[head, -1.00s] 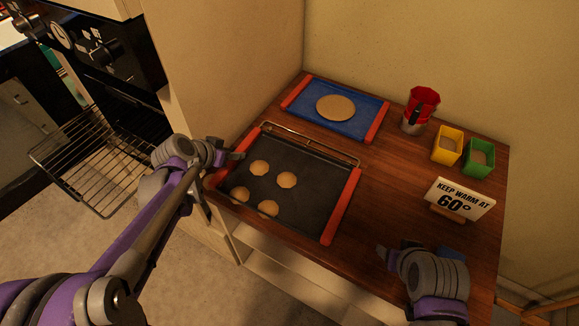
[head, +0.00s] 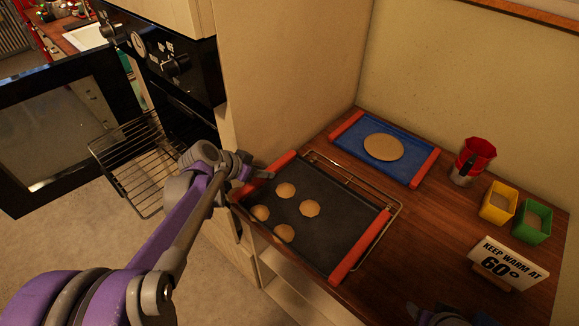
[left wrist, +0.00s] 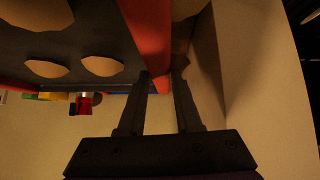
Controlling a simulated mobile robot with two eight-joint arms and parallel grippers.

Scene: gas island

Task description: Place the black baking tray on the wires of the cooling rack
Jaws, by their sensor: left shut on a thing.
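The black baking tray (head: 335,215) has a red handle strip at each end and carries several pale round biscuits. My left gripper (head: 256,172) is shut on the tray's left red handle (head: 268,174); the left wrist view shows the fingers (left wrist: 161,82) at this handle (left wrist: 150,35). The wire cooling rack (head: 397,212) lies on the wooden counter, mostly hidden under the tray, with wires showing beyond its back and right edges. Whether the tray touches the wires I cannot tell. My right gripper (head: 420,314) is only partly in view at the bottom edge.
A blue mat (head: 355,135) with red ends and a flat dough round (head: 383,147) lies behind. A red moka pot (head: 473,160), a yellow pot (head: 498,202), a green pot (head: 532,221) and a "keep warm" sign (head: 508,262) stand at right. An oven rack (head: 140,165) sticks out at left.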

